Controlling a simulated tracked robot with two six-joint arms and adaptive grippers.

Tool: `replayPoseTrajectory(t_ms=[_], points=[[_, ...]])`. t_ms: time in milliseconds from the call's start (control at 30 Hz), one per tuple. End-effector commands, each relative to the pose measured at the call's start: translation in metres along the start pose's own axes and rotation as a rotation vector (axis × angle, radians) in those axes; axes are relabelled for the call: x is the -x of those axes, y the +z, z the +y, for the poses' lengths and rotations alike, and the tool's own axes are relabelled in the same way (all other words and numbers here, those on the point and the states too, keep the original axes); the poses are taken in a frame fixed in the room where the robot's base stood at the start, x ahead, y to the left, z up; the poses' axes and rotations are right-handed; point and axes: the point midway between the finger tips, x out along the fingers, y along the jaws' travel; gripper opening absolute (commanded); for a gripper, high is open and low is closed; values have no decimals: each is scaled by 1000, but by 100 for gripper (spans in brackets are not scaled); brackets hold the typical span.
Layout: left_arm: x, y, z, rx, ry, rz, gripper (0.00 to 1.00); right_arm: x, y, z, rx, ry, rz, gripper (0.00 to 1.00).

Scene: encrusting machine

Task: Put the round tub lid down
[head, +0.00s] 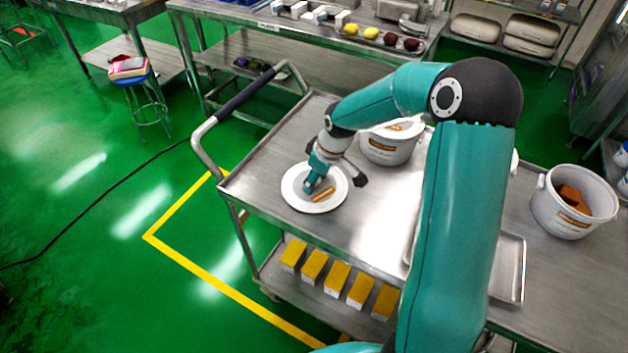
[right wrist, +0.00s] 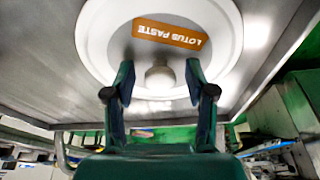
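The round tub lid (head: 298,200) is white with an orange label and lies flat on the steel cart top, near its left end. In the right wrist view the lid (right wrist: 100,40) shows its "LOTUS PASTE" label and a round knob (right wrist: 160,78). My right gripper (head: 318,182) is over the lid. In the right wrist view its two fingers (right wrist: 159,82) stand on either side of the knob, with a visible gap on each side, so it is open. My left gripper is not in view.
A white tub (head: 388,150) stands on the cart just behind my right gripper, partly hidden by my arm. Another white tub (head: 560,215) with orange blocks stands at the right. Several yellow-topped boxes (head: 337,278) line the lower shelf. Bare cart top lies in front of the lid.

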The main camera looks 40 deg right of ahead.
Motion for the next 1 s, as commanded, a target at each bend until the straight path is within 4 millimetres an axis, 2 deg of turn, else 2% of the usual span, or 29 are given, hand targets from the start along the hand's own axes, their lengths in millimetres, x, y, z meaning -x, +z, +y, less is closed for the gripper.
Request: replayPoseTrajectory(t_ms=[200,367,467,800,1000], points=[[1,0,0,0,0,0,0,1,0,0,1,0,0,55],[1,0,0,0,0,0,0,10,-1,0,0,1,1,55],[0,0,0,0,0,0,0,24,-2,0,0,2,3,55],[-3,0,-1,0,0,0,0,92,-2,0,2,2,4,55],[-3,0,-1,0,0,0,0,116,-1,0,2,1,1,55]])
